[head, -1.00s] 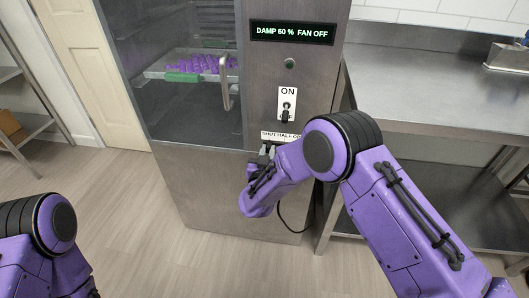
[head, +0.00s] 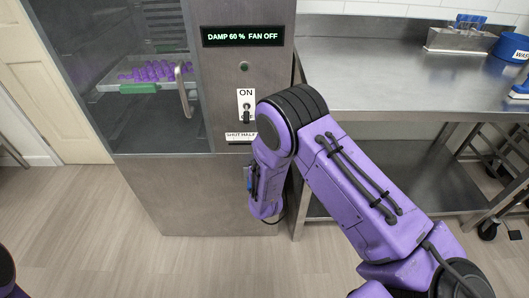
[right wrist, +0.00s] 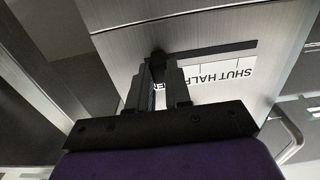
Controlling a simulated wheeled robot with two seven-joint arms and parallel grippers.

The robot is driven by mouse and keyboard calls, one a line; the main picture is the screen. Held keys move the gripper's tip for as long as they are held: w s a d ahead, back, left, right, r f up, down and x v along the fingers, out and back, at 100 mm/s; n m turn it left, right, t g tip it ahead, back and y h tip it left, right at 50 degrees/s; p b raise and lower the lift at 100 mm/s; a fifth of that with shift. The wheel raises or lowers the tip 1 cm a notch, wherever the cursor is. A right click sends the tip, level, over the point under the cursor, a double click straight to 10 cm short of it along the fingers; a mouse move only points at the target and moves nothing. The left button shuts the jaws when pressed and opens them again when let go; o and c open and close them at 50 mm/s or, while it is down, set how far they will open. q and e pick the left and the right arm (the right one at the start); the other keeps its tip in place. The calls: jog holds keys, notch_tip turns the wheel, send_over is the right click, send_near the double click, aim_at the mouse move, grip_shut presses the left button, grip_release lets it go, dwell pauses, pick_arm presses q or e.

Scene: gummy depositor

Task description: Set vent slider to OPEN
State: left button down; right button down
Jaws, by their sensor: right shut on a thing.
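The vent slider's dark knob (right wrist: 157,58) shows in the right wrist view, at the left end of its slot in that picture. My right gripper (right wrist: 163,72) is shut on it. The label (right wrist: 222,80) appears turned over, with SHUT at the right, HALF in the middle and the last word mostly hidden behind my fingers. The knob stands at that last word's end, and the empty slot (right wrist: 215,48) runs toward SHUT. In the head view the label's left part (head: 238,136) shows, but my right arm covers its right end and the knob. My left gripper is out of view.
The steel cabinet (head: 190,195) has a display (head: 243,36) reading DAMP 60 %, FAN OFF, and an ON switch (head: 246,112) above the slider. A door handle (head: 182,92) sticks out at left. A steel table (head: 400,75) stands close at right.

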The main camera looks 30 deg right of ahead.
jog(key=shift+s+d+f, duration=0.1)
jog(key=shift+d, duration=0.05)
jog(key=c, duration=1)
grip_release()
jog(key=shift+d, duration=0.1)
jog(key=shift+c, duration=0.2)
jog(key=v, duration=1)
jog(key=shift+s, duration=0.3)
